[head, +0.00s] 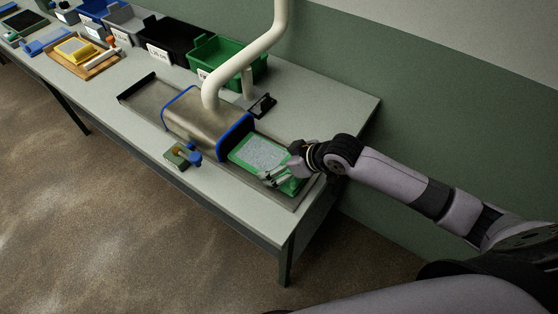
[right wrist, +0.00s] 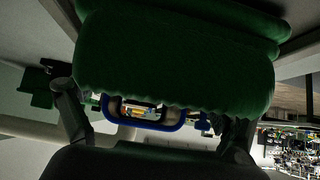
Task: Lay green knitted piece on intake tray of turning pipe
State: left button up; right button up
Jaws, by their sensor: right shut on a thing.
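The green knitted piece (head: 243,152), with a pale grey-blue middle, is over the intake tray (head: 302,203) at the right end of the turning pipe (head: 190,118). The pipe is a metal housing with blue rims. My right gripper (head: 272,179) is shut on the near right part of the piece. In the right wrist view the green piece (right wrist: 180,60) fills the top between the fingers, and the blue-rimmed pipe mouth (right wrist: 145,113) shows beyond it. I cannot tell whether the piece touches the tray. My left gripper is not in view.
A white hose (head: 245,62) rises from the pipe. A small block with a blue knob (head: 184,155) stands in front, a black stand (head: 262,105) behind. Green (head: 228,60) and black bins line the back. A wooden board with a yellow piece (head: 75,50) lies far left.

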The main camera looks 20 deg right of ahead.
jog(key=o, duration=0.9)
jog(key=shift+f, duration=0.1)
jog(key=shift+d+r, duration=0.1)
jog(key=shift+r, duration=0.15)
jog(key=b+v, duration=0.1)
jog(key=v, duration=0.9)
jog(key=shift+s+d, duration=0.1)
jog(key=shift+s, duration=0.15)
jog(key=shift+s+d+r+b, duration=0.2)
jog(key=shift+s+r+b, duration=0.15)
jog(key=shift+r, duration=0.25)
